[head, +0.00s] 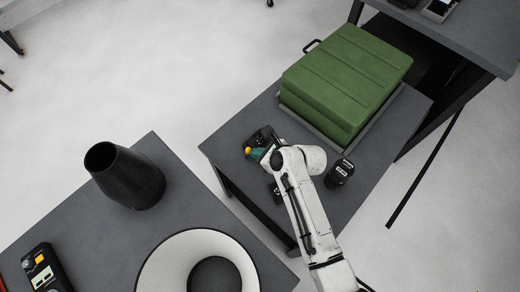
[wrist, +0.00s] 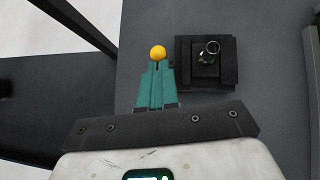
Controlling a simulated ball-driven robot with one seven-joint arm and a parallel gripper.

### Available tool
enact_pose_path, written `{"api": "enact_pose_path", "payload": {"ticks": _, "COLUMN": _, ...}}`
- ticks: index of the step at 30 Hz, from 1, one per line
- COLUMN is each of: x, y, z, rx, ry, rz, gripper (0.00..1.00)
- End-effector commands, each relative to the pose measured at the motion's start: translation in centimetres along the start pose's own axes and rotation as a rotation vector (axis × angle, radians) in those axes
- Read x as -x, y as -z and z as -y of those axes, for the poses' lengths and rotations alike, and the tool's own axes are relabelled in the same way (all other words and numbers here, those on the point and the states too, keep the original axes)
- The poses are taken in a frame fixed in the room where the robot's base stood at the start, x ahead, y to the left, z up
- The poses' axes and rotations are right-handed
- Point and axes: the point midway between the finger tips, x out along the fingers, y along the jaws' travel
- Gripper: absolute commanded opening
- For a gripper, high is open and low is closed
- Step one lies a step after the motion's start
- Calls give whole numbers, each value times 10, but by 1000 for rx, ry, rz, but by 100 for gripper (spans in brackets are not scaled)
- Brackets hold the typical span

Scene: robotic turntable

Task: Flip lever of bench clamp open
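The bench clamp is a dark block (wrist: 208,75) with a small metal ring on top, lying on the grey table right of my fingers in the wrist view. In the head view the dark clamp (head: 263,135) sits near the table's left corner, partly covered by my wrist. A yellow ball knob (wrist: 158,52), which looks like the lever's end, is right at my fingertips; it also shows in the head view (head: 248,150). The lever's shaft is hidden. My gripper (wrist: 158,66) has teal fingers close together, looking shut. I cannot tell whether they touch the knob.
A green case (head: 345,75) lies on the same table behind, and a small black cylinder (head: 340,173) stands right of my wrist. A separate table at left holds a black vase-like cone (head: 125,178), a white ring (head: 165,262) and a control box (head: 45,270).

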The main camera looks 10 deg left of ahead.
Motion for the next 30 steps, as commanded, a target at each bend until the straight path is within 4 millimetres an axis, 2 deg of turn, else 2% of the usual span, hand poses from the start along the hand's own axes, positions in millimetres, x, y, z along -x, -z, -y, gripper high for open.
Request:
{"api": "enact_pose_path", "payload": {"ticks": 3, "x": 1, "y": -13, "z": 1, "rx": 0, "ry": -7, "rz": -44, "gripper": 0}}
{"api": "enact_pose_path", "payload": {"ticks": 7, "x": -3, "y": -22, "z": 2, "rx": -11, "ry": -17, "rz": -138, "gripper": 0}}
{"api": "enact_pose_path", "payload": {"ticks": 16, "x": -17, "y": -34, "z": 6, "rx": -14, "ry": -14, "rz": -128, "gripper": 0}}
{"api": "enact_pose_path", "payload": {"ticks": 30, "x": -14, "y": -38, "z": 6, "rx": -14, "ry": -13, "rz": -127, "gripper": 0}}
